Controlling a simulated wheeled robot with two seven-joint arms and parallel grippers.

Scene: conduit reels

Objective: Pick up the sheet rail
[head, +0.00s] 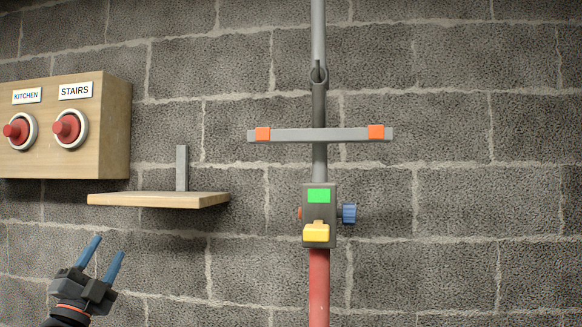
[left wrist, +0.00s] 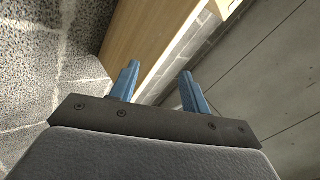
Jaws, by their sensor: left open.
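The likely sheet rail (head: 290,136) is a horizontal grey bar with an orange block near each end. It crosses the vertical pipe in the head view, above the dark box with the green panel. My left gripper (head: 108,246) is at the lower left, below the wooden shelf and well left of and below the rail. Its two blue fingers are apart and empty, pointing up. They also show in the left wrist view (left wrist: 160,69), where no rail is seen. My right gripper is not in view.
A wooden shelf (head: 150,199) with a grey upright post (head: 182,168) juts out above my left gripper. A wooden box (head: 118,130) with two red buttons hangs at upper left. The dark box (head: 320,240) has a yellow part and a blue knob (head: 349,213).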

